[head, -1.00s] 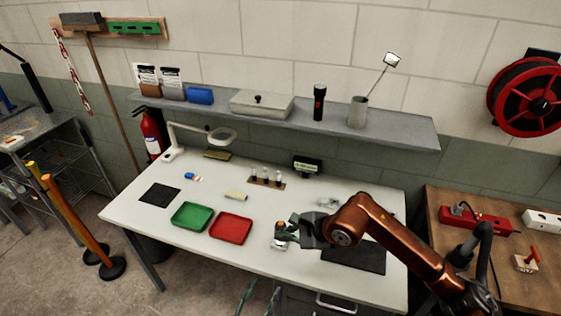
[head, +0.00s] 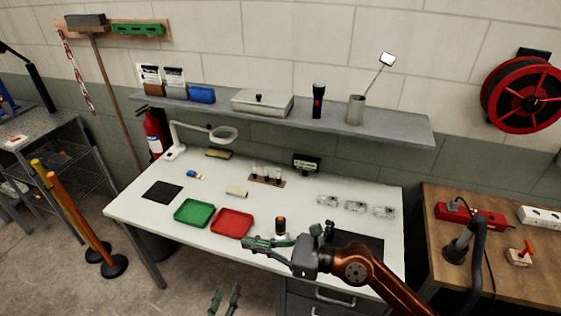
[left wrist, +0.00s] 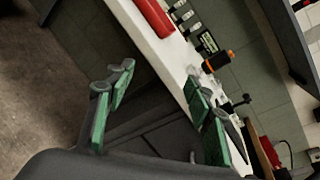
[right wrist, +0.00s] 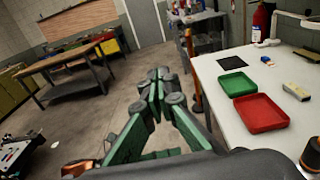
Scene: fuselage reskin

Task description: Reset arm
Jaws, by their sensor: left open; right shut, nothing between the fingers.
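My right gripper (head: 252,243) reaches in from the right over the front of the white workbench (head: 140,212), pointing left. Its green fingers are together and empty; the right wrist view shows their tips meeting (right wrist: 158,78) above the floor. My left gripper (head: 226,297) is low in front of the bench, only its fingers showing in the head view. In the left wrist view its fingers (left wrist: 158,90) are apart with nothing between them. An orange and black cylinder (head: 280,225) stands on the bench just behind the right gripper, apparently apart from it.
A green tray (head: 194,213) and a red tray (head: 232,223) lie left of the right gripper. Several clear parts (head: 355,207) sit behind the dark right mat (head: 372,243). A shelf (head: 400,130) overhangs the bench's back. Orange posts (head: 75,213) stand left on open floor.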

